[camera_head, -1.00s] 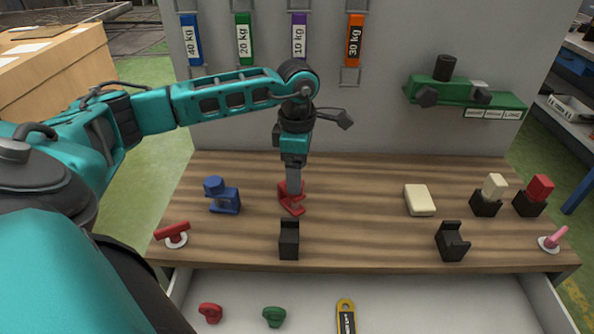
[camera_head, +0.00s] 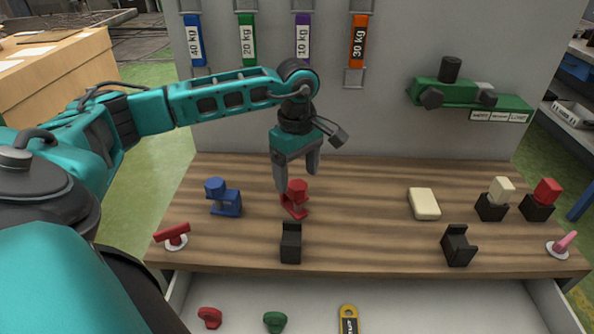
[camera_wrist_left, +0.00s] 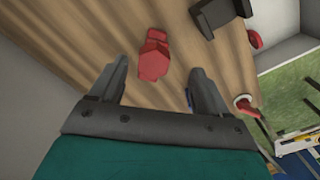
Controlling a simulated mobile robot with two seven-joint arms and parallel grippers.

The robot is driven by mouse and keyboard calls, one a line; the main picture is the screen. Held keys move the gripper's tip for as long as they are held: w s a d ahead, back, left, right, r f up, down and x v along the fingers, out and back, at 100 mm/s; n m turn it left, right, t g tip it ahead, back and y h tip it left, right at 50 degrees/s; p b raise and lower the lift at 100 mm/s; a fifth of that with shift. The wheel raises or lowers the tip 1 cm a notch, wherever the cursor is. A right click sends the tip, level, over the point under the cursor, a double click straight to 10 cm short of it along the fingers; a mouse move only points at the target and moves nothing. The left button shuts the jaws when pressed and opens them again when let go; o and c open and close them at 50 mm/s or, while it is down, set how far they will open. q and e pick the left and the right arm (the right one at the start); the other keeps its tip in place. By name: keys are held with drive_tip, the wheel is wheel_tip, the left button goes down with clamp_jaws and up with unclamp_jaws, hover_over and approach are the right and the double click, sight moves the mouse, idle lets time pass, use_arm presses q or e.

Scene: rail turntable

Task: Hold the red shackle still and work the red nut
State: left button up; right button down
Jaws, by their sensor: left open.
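The red shackle (camera_head: 294,207) stands on the wooden bench top, left of its middle, with the red nut (camera_head: 297,186) on its top. The left gripper (camera_wrist_left: 158,75) holds nothing. My right gripper is not in view.
A blue shackle (camera_head: 224,203) stands to the left. A black holder (camera_head: 291,243) stands in front of the red shackle. A cream block (camera_head: 424,204) lies to the right. An open drawer (camera_head: 420,305) below holds loose knobs and a yellow tool.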

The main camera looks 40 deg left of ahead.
sight(301, 185)
use_arm(q)
drive_tip(key=shift+f, duration=0.15)
drive_tip(key=shift+w+f+b, duration=0.2)
drive_tip(key=shift+f+b, duration=0.6)
drive_tip(key=shift+f, duration=0.15)
drive_tip(key=shift+w+f+b, duration=0.15)
drive_tip(key=shift+f+b, duration=0.6)
drive_tip(key=shift+f, duration=0.2)
drive_tip(key=c, duration=1.3)
drive_tip(key=n, duration=0.2)
drive_tip(key=shift+w+r+n+p, duration=0.1)
drive_tip(key=shift+n+p, duration=0.25)
drive_tip(key=shift+n, duration=0.05)
drive_tip(key=shift+c, duration=0.2)
drive_tip(key=n, duration=0.3)
drive_tip(key=shift+w, duration=0.1)
